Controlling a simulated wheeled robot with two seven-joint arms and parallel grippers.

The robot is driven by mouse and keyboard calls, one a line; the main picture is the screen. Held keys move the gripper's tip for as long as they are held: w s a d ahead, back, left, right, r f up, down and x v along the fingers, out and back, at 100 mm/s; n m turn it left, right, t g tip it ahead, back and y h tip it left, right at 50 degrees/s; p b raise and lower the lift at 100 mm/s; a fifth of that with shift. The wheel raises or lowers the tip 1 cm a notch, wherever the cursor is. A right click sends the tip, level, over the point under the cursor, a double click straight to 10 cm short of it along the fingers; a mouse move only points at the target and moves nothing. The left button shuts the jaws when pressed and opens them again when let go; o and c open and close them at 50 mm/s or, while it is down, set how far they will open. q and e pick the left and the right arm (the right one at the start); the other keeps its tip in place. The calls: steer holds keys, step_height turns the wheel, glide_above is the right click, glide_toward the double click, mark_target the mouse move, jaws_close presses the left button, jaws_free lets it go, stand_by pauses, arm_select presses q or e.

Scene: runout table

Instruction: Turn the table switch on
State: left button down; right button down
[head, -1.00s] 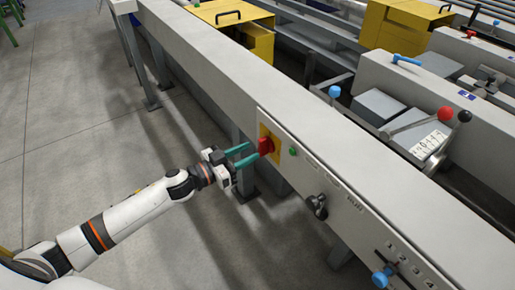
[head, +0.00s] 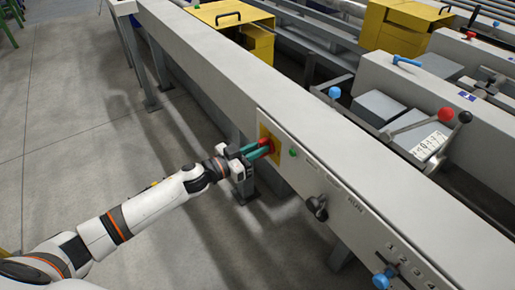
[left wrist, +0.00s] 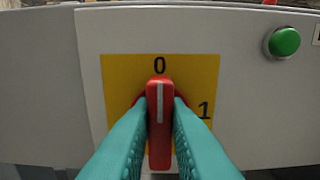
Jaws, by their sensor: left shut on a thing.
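The table switch is a red rotary knob (left wrist: 160,123) on a yellow plate (left wrist: 118,72) on the grey front panel of the runout table. Its white line points straight up at the 0 mark; the 1 mark is to the right. My left gripper (left wrist: 160,130) has its green fingers on both sides of the knob, shut on it. In the head view the left gripper (head: 259,150) reaches the knob from the left, and the fingers partly hide it. My right gripper is not in view.
A green button (left wrist: 284,41) sits right of the yellow plate. Farther along the panel are a dark knob (head: 316,207) and a blue knob (head: 385,277). Open floor (head: 80,150) lies left of the table.

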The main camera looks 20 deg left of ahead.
arm_select(q)
steer(key=shift+m, duration=0.3)
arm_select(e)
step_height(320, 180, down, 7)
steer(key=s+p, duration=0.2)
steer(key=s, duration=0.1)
arm_select(q)
steer(key=shift+s+d+f+m+b, duration=0.1)
steer(key=shift+f+m+b, duration=0.1)
steer(key=shift+m, duration=2.75)
steer(key=shift+s+d+f+m+b, duration=0.1)
steer(key=shift+f+m+b, duration=0.05)
steer(key=shift+m, duration=2.75)
steer(key=shift+s+d+f+m+b, duration=0.1)
steer(key=shift+f+m+b, duration=0.1)
steer(key=shift+m, duration=2.75)
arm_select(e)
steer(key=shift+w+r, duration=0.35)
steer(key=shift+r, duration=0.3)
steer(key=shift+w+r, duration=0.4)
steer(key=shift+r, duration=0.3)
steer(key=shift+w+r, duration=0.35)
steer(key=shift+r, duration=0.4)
arm_select(q)
steer(key=c, duration=1.4)
jaws_free()
steer(key=shift+r, duration=0.1)
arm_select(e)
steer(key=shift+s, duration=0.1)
